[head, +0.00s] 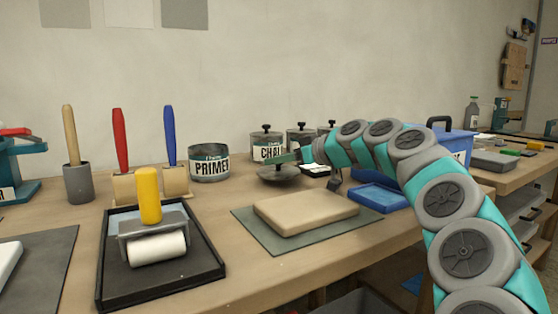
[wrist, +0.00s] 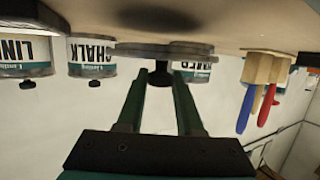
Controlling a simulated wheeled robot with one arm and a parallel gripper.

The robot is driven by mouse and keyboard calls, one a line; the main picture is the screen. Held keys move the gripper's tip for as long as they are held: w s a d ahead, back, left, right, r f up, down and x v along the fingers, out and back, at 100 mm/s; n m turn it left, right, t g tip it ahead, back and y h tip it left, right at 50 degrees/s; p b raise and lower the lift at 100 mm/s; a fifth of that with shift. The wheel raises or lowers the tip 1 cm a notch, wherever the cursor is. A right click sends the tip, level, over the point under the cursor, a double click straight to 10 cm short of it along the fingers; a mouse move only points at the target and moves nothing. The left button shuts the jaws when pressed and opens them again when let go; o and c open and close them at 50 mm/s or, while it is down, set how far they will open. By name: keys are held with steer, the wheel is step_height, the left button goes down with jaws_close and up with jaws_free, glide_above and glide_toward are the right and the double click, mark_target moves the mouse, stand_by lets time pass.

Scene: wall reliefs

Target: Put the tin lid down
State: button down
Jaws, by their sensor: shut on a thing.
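The tin lid (head: 278,175) is a dark grey round disc with a knob. It is level and low over the bench, right of the open PRIMER tin (head: 209,163). My gripper (head: 282,160) is shut on the knob. In the wrist view, which is upside down, the green fingers of my gripper (wrist: 160,82) close around the black knob, with the lid (wrist: 150,50) beyond. A dark shadow lies on the bench by the lid; I cannot tell if the lid touches the bench.
Lidded tins, one marked CHALK (head: 267,146), stand close behind the lid. A beige block (head: 305,210) on a green mat (head: 262,235) lies in front. A paint tray (head: 107,262) with roller is left, a blue tray (head: 378,197) right. Brushes stand in wooden holders (head: 176,181).

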steer(key=shift+f+b, duration=0.5)
steer(key=shift+f, duration=0.05)
steer(key=c, duration=0.5)
jaws_free()
steer(key=shift+f, duration=0.15)
steer(key=shift+c, duration=0.2)
steer(key=shift+r+p, duration=0.4)
steer(key=shift+p, duration=0.15)
steer(key=v, duration=1.2)
steer(key=shift+r+b, duration=0.35)
steer(key=shift+r, duration=0.1)
